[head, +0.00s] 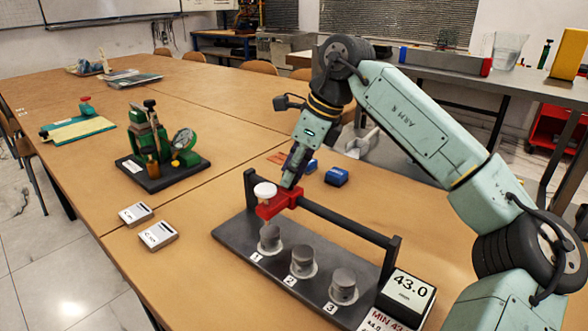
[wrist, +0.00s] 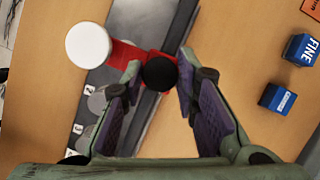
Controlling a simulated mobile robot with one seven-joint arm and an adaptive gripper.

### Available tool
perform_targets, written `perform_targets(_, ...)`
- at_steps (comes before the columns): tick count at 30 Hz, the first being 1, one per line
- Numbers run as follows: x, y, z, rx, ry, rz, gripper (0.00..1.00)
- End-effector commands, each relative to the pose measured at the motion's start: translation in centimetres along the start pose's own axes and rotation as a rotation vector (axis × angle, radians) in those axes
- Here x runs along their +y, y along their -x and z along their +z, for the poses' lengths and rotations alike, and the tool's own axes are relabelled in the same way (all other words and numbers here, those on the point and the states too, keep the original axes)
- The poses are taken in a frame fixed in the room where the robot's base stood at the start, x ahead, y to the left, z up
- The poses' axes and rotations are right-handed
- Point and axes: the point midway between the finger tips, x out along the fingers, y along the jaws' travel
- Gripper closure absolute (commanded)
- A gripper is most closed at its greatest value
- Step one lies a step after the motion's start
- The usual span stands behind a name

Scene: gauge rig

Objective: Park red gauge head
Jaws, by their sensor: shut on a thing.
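The red gauge head (head: 277,204) sits on the dark rail (head: 345,224) near its left end, above the grey cylinder marked 1 (head: 270,238). It carries a white round disc (head: 265,190) and, in the wrist view, a black round knob (wrist: 160,73). My gripper (head: 291,181) is at the head from above, its fingers either side of the knob in the wrist view (wrist: 165,85). The finger contact is partly hidden. Cylinders marked 2 (head: 303,262) and 3 (head: 343,286) stand further right on the grey base (head: 232,232). The display (head: 408,288) reads 43.0.
A sign reading MIN 43 (head: 380,322) is by the display, partly cut off. Blue blocks (head: 337,176) lie behind the rail. Two small labelled boxes (head: 157,235) and a green instrument on a black base (head: 152,150) stand left. The table between is clear.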

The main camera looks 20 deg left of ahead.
Motion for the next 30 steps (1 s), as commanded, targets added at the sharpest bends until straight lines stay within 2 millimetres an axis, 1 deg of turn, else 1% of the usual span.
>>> perform_targets(2,-0.4,-0.1,1.4,-0.001,0.002,0.002,1.00)
perform_targets(6,-1.8,-1.1,4.5,-0.001,0.002,0.002,1.00)
perform_targets(10,-2.9,-2.2,6.7,-0.001,0.001,0.001,1.00)
perform_targets(14,-3.4,-2.9,7.8,-0.001,0.001,0.000,1.00)
perform_targets(23,-3.6,-3.1,7.9,-0.005,0.000,-0.005,1.00)
perform_targets(24,-3.6,-3.1,7.9,-0.006,0.000,-0.006,0.71)
perform_targets(30,-3.6,-3.1,7.8,-0.004,0.000,-0.004,0.58)
